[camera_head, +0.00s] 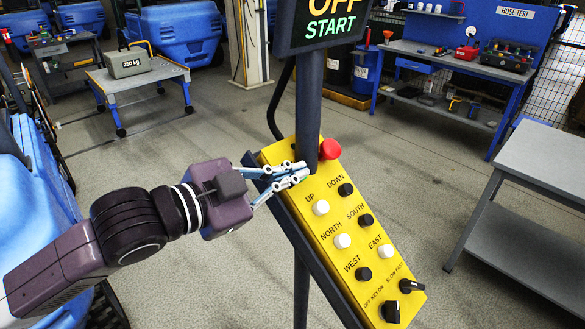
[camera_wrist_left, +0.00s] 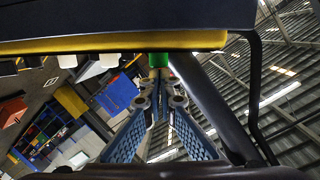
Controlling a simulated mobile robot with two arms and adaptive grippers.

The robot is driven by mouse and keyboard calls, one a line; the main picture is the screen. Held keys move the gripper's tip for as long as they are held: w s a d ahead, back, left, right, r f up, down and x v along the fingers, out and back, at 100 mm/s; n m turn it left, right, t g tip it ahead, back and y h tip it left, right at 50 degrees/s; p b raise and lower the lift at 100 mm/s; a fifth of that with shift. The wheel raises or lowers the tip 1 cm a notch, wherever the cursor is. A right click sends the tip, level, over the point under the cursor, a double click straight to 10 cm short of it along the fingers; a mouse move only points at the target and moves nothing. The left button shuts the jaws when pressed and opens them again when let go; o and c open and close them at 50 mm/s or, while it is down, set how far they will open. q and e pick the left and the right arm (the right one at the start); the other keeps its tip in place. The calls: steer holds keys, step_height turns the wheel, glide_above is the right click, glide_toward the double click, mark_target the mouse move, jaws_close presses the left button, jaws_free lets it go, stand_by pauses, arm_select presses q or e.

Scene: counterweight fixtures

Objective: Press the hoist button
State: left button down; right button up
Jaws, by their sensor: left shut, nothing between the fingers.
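A yellow control box (camera_head: 335,225) stands tilted on a dark post. It has a red mushroom button (camera_head: 330,149), a white UP button (camera_head: 320,207), a black DOWN button (camera_head: 346,189), and direction buttons below. My left gripper (camera_head: 298,171) is shut and empty at the box's upper left, above UP in the picture and left of the red button. In the left wrist view, the closed fingertips (camera_wrist_left: 160,93) point at a green button (camera_wrist_left: 158,60) on the box's edge, apparently close; contact cannot be told. That green button is hidden in the head view. My right gripper is out of view.
A dark post (camera_head: 308,100) with an OFF/START sign (camera_head: 325,22) rises beside the fingertips. A grey table (camera_head: 545,155) stands at right, a blue workbench (camera_head: 440,62) behind. A cart (camera_head: 140,78) carries a 250 kg weight (camera_head: 127,62). Open floor lies between.

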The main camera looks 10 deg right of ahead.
arm_select(q)
steer(key=shift+d, duration=0.15)
steer(key=shift+w+a+f, duration=0.2)
steer(key=shift+w+f, duration=0.05)
steer(key=shift+f, duration=0.2)
steer(key=shift+w+a+f, duration=0.2)
steer(key=shift+w+f, duration=0.05)
steer(key=shift+f, duration=0.15)
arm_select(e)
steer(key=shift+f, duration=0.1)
arm_select(q)
steer(key=shift+r, duration=0.1)
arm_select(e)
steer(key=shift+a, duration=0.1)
